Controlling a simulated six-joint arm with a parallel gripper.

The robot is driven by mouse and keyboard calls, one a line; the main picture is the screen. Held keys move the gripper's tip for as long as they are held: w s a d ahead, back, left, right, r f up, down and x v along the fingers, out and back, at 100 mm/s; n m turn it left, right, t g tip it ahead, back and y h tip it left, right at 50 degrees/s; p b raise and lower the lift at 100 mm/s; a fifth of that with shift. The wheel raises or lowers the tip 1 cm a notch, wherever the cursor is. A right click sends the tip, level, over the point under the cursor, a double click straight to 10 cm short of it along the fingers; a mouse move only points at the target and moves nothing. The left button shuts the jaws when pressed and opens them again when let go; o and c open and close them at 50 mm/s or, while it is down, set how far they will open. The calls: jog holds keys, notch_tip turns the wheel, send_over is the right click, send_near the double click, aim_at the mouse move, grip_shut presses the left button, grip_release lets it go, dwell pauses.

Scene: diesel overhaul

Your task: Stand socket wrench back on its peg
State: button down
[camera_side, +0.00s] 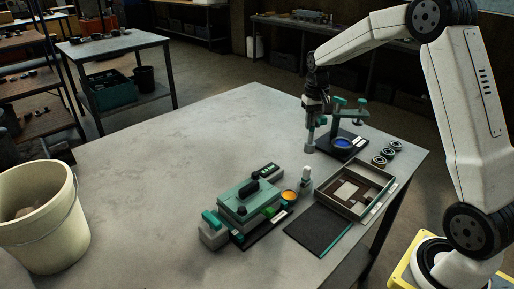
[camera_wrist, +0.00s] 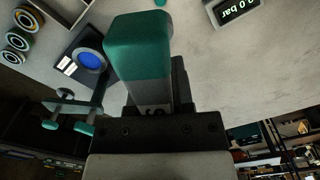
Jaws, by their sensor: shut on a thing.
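My gripper (camera_side: 313,108) is shut on the socket wrench (camera_side: 309,137), a blocky grey and teal piece. It hangs below the jaws, just left of a teal stand. In the wrist view the wrench (camera_wrist: 138,65) points away from the jaws (camera_wrist: 155,103), its teal end farthest out. The teal stand (camera_side: 336,121) has a post, a cross arm and a black base with a blue disc (camera_side: 343,142); it also shows at the left of the wrist view (camera_wrist: 76,112). I cannot pick out the wrench's peg for certain.
A teal-lidded unit (camera_side: 248,200), a small display box (camera_side: 265,170), an orange-topped cup (camera_side: 290,195) and a shallow tray (camera_side: 355,190) stand in front. Several rings (camera_side: 386,154) lie right of the stand. A bucket (camera_side: 42,222) is at left. The table's left and back are clear.

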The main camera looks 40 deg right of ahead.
aim_at(310, 143)
jog(key=shift+f, duration=3.4)
jog(key=shift+f, duration=0.65)
jog(key=shift+f, duration=0.4)
jog(key=shift+f, duration=0.15)
grip_release()
jog(key=shift+f, duration=0.1)
jog(key=shift+r, duration=4.55)
